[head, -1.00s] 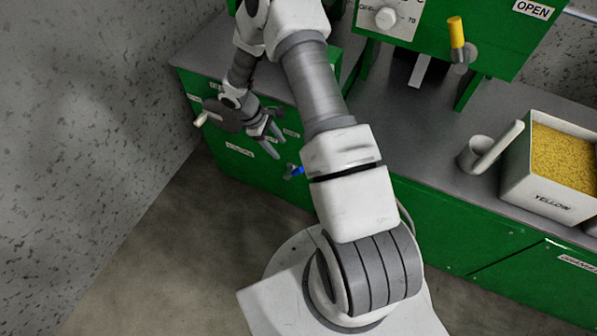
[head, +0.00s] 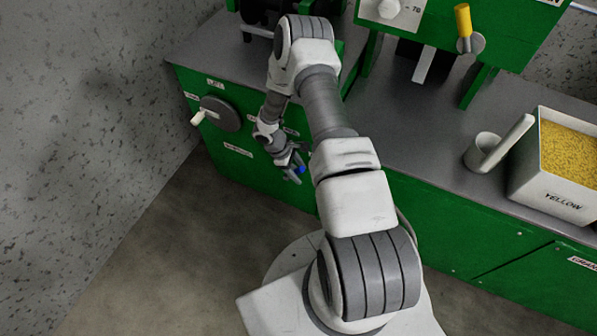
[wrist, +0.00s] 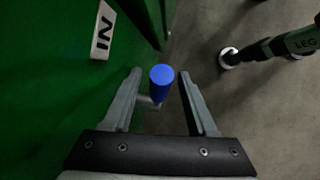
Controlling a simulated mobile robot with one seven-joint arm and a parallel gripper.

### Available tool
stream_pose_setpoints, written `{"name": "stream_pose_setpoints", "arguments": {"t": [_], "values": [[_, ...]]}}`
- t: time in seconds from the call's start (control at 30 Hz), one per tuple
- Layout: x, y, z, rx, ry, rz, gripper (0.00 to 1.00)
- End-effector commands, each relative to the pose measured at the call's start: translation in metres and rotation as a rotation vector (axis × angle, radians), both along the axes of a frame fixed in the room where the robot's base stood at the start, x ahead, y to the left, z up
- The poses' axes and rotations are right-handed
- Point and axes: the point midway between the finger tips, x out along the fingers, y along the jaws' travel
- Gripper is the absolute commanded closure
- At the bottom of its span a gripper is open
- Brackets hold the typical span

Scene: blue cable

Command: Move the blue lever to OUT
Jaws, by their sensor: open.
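The blue lever (wrist: 161,82) has a blue cylindrical knob and stands out from the green cabinet front (wrist: 45,120). I see a gap to the right finger; whether the left finger touches the lever's stem I cannot tell. A white IN label (wrist: 102,30) is on the green panel at the upper left of the wrist view. In the head view my gripper (head: 294,172) is at the blue lever (head: 302,169), which it partly hides. No OUT label is readable.
A grey disc with a white crank handle (head: 198,118) sits on the cabinet front, left of my gripper.

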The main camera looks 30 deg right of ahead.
Motion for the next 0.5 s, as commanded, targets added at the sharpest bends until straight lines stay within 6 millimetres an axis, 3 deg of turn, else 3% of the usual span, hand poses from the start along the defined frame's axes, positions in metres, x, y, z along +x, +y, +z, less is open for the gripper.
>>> {"name": "stream_pose_setpoints", "arguments": {"t": [0.23, 0.5], "values": [[0.0000, -0.0004, -0.0004, 0.000, 0.000, 0.000, 0.42], [0.0000, -0.0002, -0.0003, 0.000, 0.000, 0.000, 0.91]]}}
